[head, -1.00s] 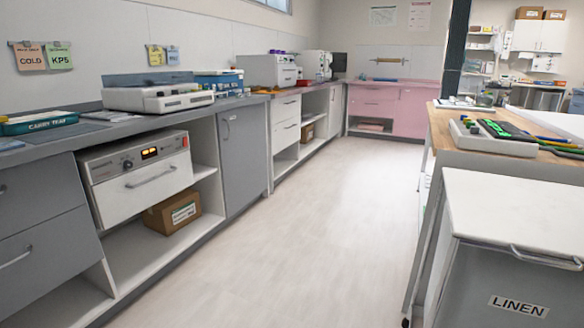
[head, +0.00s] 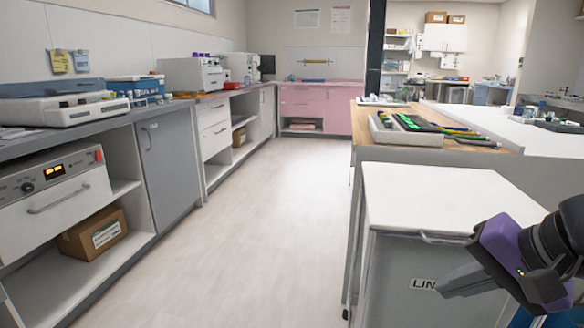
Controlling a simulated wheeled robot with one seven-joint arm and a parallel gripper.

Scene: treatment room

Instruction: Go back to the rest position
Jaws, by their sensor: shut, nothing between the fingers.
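My gripper (head: 450,283) shows at the lower right of the head view, at the end of my dark and purple arm. It is in front of the grey linen bin (head: 395,272) and covers part of the bin's label. The gripper is shut and holds nothing. Whether it touches the bin cannot be told.
A long grey counter (head: 90,122) with drawers and open shelves runs along the left. A wooden-topped table (head: 480,160) with a tray (head: 405,137) of tools stands behind the bin. A pink cabinet (head: 340,113) closes the far end. The pale floor (head: 240,220) between is clear.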

